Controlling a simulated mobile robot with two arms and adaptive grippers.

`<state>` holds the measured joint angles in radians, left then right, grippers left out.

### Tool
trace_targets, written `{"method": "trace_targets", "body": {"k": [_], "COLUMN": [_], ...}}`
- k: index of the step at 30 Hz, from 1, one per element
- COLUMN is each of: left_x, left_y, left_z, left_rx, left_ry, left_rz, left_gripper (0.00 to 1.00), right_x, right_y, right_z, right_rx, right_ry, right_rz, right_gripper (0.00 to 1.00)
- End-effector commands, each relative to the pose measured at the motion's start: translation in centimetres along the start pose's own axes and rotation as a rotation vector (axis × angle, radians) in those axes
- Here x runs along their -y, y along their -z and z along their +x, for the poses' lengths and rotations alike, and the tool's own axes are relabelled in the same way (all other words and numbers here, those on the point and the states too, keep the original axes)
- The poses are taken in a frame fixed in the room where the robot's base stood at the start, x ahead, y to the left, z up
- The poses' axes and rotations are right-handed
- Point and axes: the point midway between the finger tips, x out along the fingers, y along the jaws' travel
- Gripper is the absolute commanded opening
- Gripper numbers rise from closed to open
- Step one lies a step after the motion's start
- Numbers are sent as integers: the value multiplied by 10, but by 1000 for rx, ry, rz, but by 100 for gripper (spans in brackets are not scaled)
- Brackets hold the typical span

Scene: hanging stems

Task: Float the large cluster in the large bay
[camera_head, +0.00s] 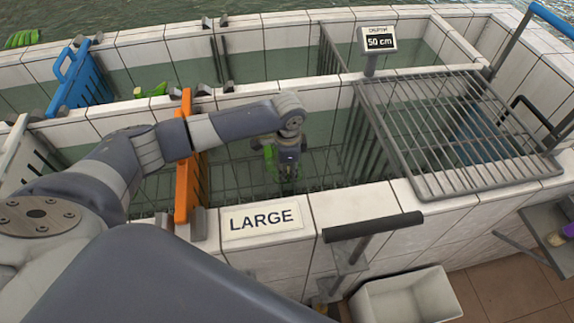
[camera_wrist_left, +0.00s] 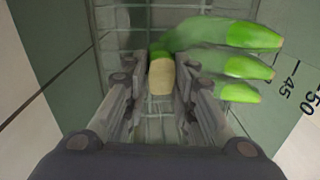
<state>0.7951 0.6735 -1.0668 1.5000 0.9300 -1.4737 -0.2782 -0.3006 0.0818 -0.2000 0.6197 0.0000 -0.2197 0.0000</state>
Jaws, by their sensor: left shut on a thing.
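My left gripper (camera_head: 287,178) reaches down into the bay behind the "LARGE" sign (camera_head: 262,218). In the left wrist view it is shut on the pale cut crown (camera_wrist_left: 161,76) of a green banana cluster (camera_wrist_left: 238,66). The green fingers of the cluster spread to the right of the jaws. In the head view only a small green part of the cluster (camera_head: 270,158) shows beside the gripper. I cannot tell whether the cluster touches the water or the grid below. My right gripper is not in view.
A metal grate (camera_head: 450,125) covers the bay at right. A blue gate (camera_head: 80,82) stands at back left. A white bin (camera_head: 405,298) sits in front. Tiled walls edge the bay.

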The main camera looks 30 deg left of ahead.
Motion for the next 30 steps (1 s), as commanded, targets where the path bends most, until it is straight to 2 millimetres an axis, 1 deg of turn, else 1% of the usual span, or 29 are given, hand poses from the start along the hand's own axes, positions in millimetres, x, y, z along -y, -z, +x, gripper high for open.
{"method": "trace_targets", "body": {"k": [14,30], "left_x": [0,-1], "left_y": [0,0], "left_z": [2,11], "left_rx": [1,1], "left_ry": [-1,-1], "left_rz": [0,0], "left_gripper": [0,0], "right_x": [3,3], "right_y": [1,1], "right_z": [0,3], "right_rx": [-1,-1], "right_ry": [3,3], "right_rz": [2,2], "right_gripper": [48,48]}}
